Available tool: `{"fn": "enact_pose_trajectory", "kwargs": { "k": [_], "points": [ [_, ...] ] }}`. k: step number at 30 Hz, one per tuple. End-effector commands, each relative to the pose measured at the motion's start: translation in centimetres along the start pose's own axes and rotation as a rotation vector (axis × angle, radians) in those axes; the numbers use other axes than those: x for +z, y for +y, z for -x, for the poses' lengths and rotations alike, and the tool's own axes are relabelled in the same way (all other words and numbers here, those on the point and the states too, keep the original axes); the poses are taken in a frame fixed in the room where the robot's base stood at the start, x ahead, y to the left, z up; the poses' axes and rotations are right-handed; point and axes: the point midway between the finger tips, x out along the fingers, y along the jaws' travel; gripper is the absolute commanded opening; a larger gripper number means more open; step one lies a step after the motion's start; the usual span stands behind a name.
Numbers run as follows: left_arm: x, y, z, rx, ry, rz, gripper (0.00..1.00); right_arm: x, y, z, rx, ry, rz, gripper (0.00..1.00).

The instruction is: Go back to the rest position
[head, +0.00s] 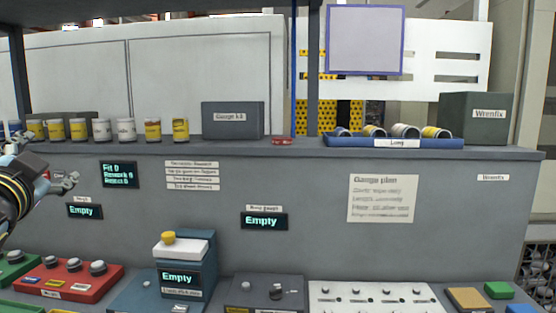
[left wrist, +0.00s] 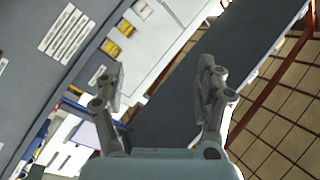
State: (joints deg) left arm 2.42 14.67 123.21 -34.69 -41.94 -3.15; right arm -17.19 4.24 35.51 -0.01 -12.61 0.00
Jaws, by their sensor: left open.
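My left gripper (head: 68,182) is at the left edge of the head view, in front of the grey wall panel and below the shelf. In the left wrist view the same gripper (left wrist: 160,90) has its two fingers spread wide apart, with nothing between them. My left arm comes in from the left edge of the head view. My right gripper does not show in either view.
Several cans (head: 124,130) and a Gauge kit box (head: 232,120) stand on the shelf. A blue tray (head: 345,140) of lying cans and a Wrenfix box (head: 474,118) are at right. Below are a red tray (head: 68,290), a yellow-knobbed box (head: 182,275) and a white panel (head: 372,297).

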Motion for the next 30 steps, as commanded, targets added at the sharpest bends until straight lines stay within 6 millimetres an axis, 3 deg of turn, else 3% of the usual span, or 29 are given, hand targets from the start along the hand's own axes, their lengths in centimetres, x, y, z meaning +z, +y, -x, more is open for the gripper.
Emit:
{"fn": "enact_pose_trajectory", "kwargs": {
  "k": [1, 3, 6, 9, 15, 21, 22, 30],
  "points": [
    [3.1, 2.4, 2.2, 0.079, -0.103, 0.048, 0.71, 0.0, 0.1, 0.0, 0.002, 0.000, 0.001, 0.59],
    [6.9, 5.3, 5.6, 0.187, -0.247, 0.110, 0.71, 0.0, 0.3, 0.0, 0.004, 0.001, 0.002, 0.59],
    [11.5, 9.1, 11.3, 0.336, -0.448, 0.180, 0.71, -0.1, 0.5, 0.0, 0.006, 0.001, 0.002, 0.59],
    [14.6, 11.7, 16.7, 0.461, -0.615, 0.227, 0.71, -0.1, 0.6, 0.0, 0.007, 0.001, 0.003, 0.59],
    [17.7, 14.4, 25.8, 0.650, -0.860, 0.273, 0.71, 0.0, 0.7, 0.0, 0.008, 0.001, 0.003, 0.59],
    [19.0, 15.5, 33.6, 0.805, -1.053, 0.295, 0.71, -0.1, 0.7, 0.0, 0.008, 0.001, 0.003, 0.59],
    [19.2, 15.7, 34.6, 0.824, -1.078, 0.296, 0.71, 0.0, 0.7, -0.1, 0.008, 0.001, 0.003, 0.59],
    [28.5, 24.4, 33.4, 0.818, -1.107, 0.286, 0.71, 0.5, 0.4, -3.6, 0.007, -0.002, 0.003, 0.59]
  ]
}}
